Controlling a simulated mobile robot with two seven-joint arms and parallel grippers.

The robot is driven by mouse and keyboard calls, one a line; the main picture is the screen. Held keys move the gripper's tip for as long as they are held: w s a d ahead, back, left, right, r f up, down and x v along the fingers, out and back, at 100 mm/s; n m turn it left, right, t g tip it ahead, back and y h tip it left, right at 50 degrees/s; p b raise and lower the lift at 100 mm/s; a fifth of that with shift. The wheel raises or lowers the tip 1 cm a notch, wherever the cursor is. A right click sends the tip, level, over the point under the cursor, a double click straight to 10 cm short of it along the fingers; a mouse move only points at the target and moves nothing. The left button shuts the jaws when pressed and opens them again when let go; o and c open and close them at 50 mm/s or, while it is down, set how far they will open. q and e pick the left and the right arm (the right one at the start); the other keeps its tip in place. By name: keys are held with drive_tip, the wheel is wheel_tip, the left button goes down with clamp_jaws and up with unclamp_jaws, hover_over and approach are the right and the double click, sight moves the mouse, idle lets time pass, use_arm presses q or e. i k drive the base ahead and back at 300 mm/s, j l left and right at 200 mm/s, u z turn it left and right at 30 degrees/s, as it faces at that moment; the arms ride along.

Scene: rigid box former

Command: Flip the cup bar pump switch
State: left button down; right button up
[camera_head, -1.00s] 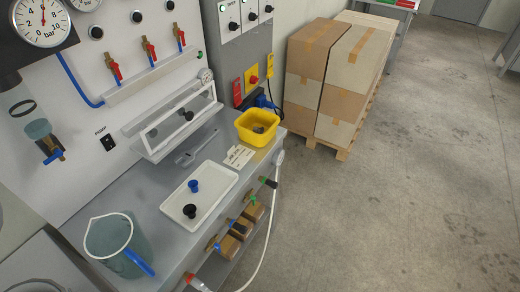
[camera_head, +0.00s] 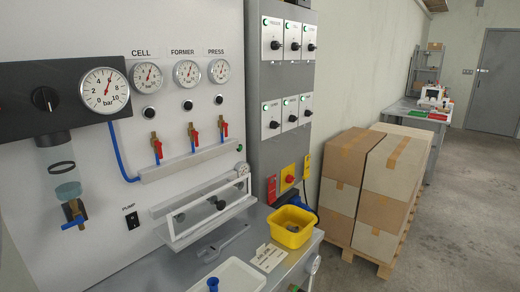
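Which way the rocker is set is too small to tell. Neither of my grippers shows in the head view.
The grey bench holds a white tray (camera_head: 238,275), a yellow bin (camera_head: 290,227) and the tilted frame (camera_head: 205,216). Gauges, including a large one (camera_head: 104,90), and red-handled valves (camera_head: 194,132) are above. A grey switch cabinet (camera_head: 268,105) and stacked cartons (camera_head: 384,180) stand to the right.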

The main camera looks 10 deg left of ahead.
sight(132, 219)
drive_tip(key=u, duration=1.25)
